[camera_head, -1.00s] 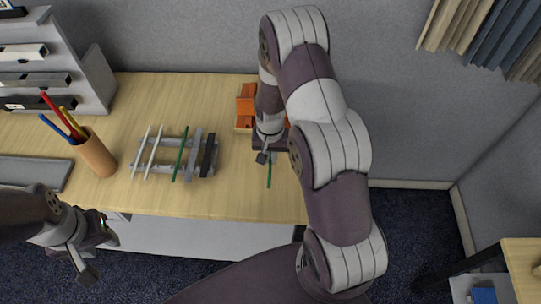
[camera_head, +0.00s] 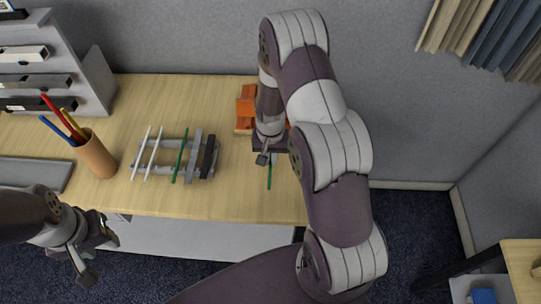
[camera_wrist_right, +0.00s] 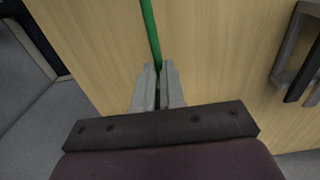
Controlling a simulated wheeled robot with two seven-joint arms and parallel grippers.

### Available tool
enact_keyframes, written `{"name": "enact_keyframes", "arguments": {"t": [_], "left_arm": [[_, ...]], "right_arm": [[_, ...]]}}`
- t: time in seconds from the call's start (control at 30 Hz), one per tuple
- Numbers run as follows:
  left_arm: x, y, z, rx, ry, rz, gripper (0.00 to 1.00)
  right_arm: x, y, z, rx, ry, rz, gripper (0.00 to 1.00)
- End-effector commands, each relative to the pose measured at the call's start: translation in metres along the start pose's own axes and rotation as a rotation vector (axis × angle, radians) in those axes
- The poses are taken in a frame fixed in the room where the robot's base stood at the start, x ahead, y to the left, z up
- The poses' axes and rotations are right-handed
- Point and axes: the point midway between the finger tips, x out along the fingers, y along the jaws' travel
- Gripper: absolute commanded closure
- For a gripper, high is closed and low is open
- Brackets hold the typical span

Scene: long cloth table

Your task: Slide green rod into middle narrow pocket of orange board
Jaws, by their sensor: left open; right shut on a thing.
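My right gripper (camera_head: 265,160) is shut on a green rod (camera_head: 269,180). The rod's free part sticks out toward the table's front edge. In the right wrist view the two fingers (camera_wrist_right: 158,72) pinch the green rod (camera_wrist_right: 150,30), which stretches away from them over the wood. The orange board (camera_head: 246,105) is at the back of the table, beside my right wrist. My right arm hides much of it, and its middle narrow pocket cannot be made out. My left gripper (camera_head: 97,254) is open and empty, in front of the table's front edge at the left.
A grey rack (camera_head: 208,172) holds white, green (camera_head: 179,162), grey and black bars left of my right gripper. A brown cup (camera_head: 97,158) with coloured sticks stands further left. A grey shelf (camera_head: 90,85) is at the back left. Bare tabletop (camera_head: 185,95) lies behind the rack.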

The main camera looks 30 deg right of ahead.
Motion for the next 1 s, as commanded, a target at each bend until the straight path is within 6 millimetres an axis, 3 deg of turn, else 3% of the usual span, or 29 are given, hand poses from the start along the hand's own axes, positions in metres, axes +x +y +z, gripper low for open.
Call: {"name": "enact_keyframes", "arguments": {"t": [0.53,1.0], "left_arm": [[-0.001,0.0,0.0,0.0,0.0,0.0,0.57],[0.0,0.0,0.0,0.0,0.0,0.0,0.57]], "right_arm": [[0.0,0.0,-0.001,0.0,0.0,0.0,1.0],[0.0,0.0,-0.012,0.0,0.0,0.0,1.0]]}}
